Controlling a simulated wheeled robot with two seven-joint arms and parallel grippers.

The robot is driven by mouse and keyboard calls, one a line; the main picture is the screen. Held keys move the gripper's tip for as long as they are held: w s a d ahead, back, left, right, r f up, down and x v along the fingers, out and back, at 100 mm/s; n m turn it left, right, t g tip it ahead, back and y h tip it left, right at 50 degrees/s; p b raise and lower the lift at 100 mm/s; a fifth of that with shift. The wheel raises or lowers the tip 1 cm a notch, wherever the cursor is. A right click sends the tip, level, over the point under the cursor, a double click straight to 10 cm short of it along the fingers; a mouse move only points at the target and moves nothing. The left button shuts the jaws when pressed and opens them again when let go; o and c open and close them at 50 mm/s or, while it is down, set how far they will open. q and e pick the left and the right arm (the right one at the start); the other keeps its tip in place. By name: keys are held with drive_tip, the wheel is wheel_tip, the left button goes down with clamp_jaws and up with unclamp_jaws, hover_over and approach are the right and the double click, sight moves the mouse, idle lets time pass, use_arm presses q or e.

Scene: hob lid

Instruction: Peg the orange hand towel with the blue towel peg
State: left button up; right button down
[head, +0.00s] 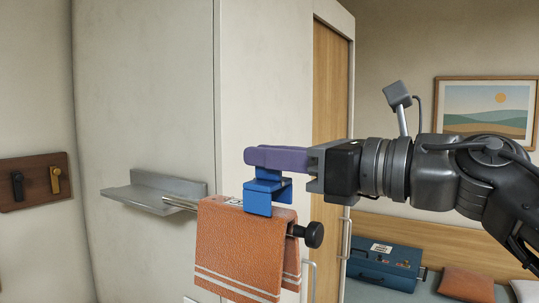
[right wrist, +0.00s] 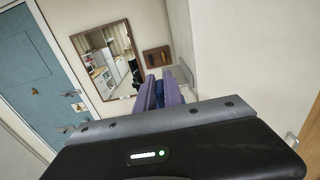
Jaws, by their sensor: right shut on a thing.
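The orange hand towel (head: 236,246), with pale stripes near its hem, hangs folded over a metal rail with a black end knob (head: 313,235). The blue towel peg (head: 262,196) stands upright at the top of the towel, its lower part overlapping the towel's upper edge. I cannot tell whether its jaws clasp the cloth. My right gripper (head: 270,160), with purple fingers, is shut on the peg's upper part. In the right wrist view a little of the blue peg (right wrist: 159,92) shows between the purple fingers. My left gripper is not in view.
A grey wall shelf (head: 150,199) is left of the towel. A brown board with hooks (head: 35,182) hangs on the far left wall. A blue case (head: 385,263) and cushions lie at the lower right. A tall cabinet stands behind the towel.

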drive_tip(key=shift+f+b, duration=0.45)
drive_tip(key=shift+f, duration=0.25)
drive_tip(key=c, duration=1.4)
unclamp_jaws()
drive_tip(key=shift+r, duration=0.1)
drive_tip(key=shift+r+p, duration=2.35)
drive_tip(key=shift+p, duration=0.2)
drive_tip(key=shift+r+p, duration=0.4)
drive_tip(key=shift+r, duration=0.65)
